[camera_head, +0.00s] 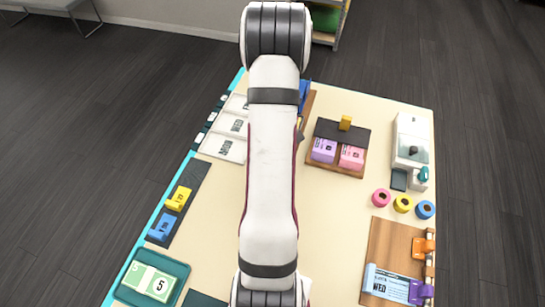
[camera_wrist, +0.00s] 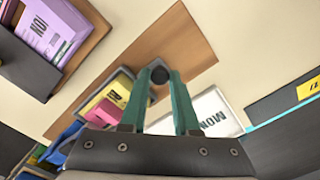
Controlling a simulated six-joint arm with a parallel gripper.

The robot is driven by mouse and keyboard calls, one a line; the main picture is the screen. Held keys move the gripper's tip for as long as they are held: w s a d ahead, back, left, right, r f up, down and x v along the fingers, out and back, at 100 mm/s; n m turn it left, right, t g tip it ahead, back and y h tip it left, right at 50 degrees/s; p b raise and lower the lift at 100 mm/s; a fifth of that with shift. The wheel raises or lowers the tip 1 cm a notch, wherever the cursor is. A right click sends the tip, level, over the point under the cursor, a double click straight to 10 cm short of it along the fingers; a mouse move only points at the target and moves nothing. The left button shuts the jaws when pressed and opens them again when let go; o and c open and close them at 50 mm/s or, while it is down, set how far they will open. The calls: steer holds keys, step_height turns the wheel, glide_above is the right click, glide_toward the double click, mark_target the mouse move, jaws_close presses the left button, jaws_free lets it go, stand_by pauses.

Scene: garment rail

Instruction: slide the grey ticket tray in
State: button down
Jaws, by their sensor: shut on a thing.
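In the wrist view my gripper (camera_wrist: 160,78) has its two green fingers closed around a dark round knob (camera_wrist: 159,74), over a brown wooden board (camera_wrist: 187,40). A grey-rimmed tray (camera_wrist: 125,78) with yellow and pink tickets (camera_wrist: 108,100) lies just left of the fingers, partly hidden by them. I cannot tell how the knob joins it. In the head view my arm covers the gripper and most of this tray; only a brown board edge (camera_head: 310,103) and a blue piece (camera_head: 304,92) show beside it.
A wooden holder (camera_head: 335,171) with purple and pink ticket stacks stands right of my arm. White day-labelled cards (camera_head: 225,146) lie left. Tape rolls (camera_head: 402,204), a white machine (camera_head: 411,140) and a cash tray (camera_head: 178,268) stand near the table's edges. The table right of my arm is partly clear.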

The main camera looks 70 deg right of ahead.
steer(key=shift+d, duration=0.35)
steer(key=c, duration=0.7)
jaws_free()
steer(key=shift+o, duration=0.2)
steer(key=shift+a, duration=0.1)
steer(key=shift+r, duration=0.1)
step_height(320, 180, up, 16)
steer(key=shift+f, duration=0.2)
